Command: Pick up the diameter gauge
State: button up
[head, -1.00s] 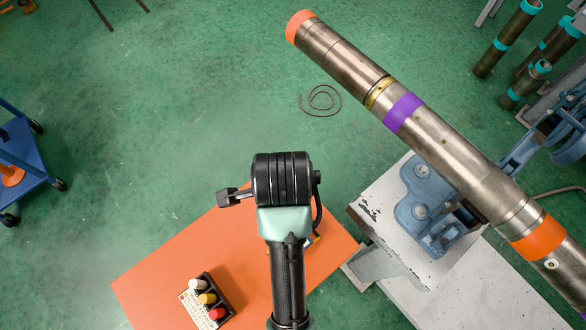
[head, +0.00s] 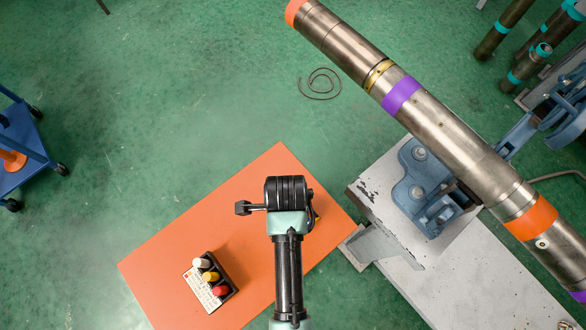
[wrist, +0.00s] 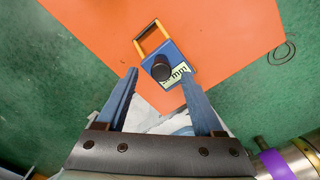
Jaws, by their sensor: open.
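The diameter gauge (wrist: 162,66) lies on the orange table top (wrist: 215,30) in the wrist view. It has a blue body with a black knob, a pale label reading "mm" and a yellow-and-black loop at its far end. My gripper (wrist: 158,78) is open, its two blue fingers apart and pointing toward the gauge. The gauge appears just beyond the fingertips, between their lines, with nothing held. In the head view my arm's end covers nearly all of the gauge; only a small yellow bit (head: 316,215) shows at its right side.
A long steel pipe (head: 445,135) is clamped in a blue vise (head: 415,190) on a grey bench (head: 480,280) at the right. A blue cart (head: 30,150) stands at the left.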

jog(key=shift+f, duration=1.45)
grip_shut()
jog(key=shift+w+r, duration=0.1)
